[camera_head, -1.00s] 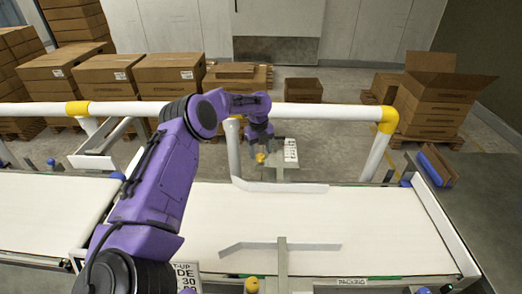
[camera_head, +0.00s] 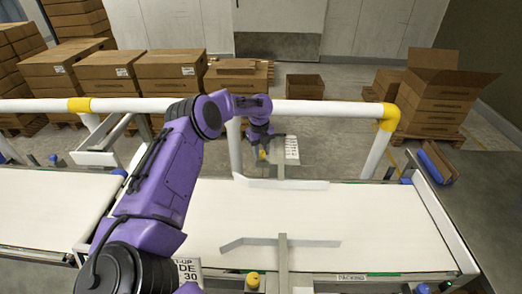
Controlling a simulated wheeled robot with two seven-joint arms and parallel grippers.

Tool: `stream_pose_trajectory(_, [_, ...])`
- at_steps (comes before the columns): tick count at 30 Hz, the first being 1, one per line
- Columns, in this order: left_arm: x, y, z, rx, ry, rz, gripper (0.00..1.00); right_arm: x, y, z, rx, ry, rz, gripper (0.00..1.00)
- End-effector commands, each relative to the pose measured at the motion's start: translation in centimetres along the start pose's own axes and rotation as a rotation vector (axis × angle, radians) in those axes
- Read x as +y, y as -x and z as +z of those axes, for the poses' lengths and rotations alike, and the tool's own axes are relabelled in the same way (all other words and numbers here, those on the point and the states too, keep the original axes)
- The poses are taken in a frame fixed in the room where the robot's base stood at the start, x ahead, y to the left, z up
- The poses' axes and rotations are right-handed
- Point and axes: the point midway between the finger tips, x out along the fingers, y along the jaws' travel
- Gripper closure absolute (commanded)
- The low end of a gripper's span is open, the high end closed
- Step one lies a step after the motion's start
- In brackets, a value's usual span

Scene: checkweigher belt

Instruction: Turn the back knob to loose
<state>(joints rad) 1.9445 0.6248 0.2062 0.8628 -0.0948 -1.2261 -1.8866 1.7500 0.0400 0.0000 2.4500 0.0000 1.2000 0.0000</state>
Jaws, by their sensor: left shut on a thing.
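The back knob (camera_head: 262,155) is small and yellow, on the bracket beyond the belt's far edge. My left gripper (camera_head: 262,148) reaches down over it from above and is shut on it, hiding most of it. A white label plate (camera_head: 291,148) with small print stands just right of the knob; I cannot read its marks. A second yellow knob, the front one (camera_head: 253,280), is on the near side, apart from my gripper. My right gripper is not in view.
A white rail (camera_head: 330,107) with yellow joints runs behind the belt, under my left forearm. Two guide rails, far (camera_head: 285,184) and near (camera_head: 270,242), lie over the white belt (camera_head: 370,215). The belt is empty. Cardboard boxes (camera_head: 170,68) stand behind.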

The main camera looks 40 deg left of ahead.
Motion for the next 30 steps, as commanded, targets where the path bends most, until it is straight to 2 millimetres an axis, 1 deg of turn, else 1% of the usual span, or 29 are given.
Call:
stream_pose_trajectory(8, [-0.08,0.04,-0.05,-0.010,0.188,-0.001,0.95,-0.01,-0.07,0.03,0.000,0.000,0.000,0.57])
stream_pose_trajectory(30, [-0.15,0.05,-0.09,-0.048,0.888,0.001,0.95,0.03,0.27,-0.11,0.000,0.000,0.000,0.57])
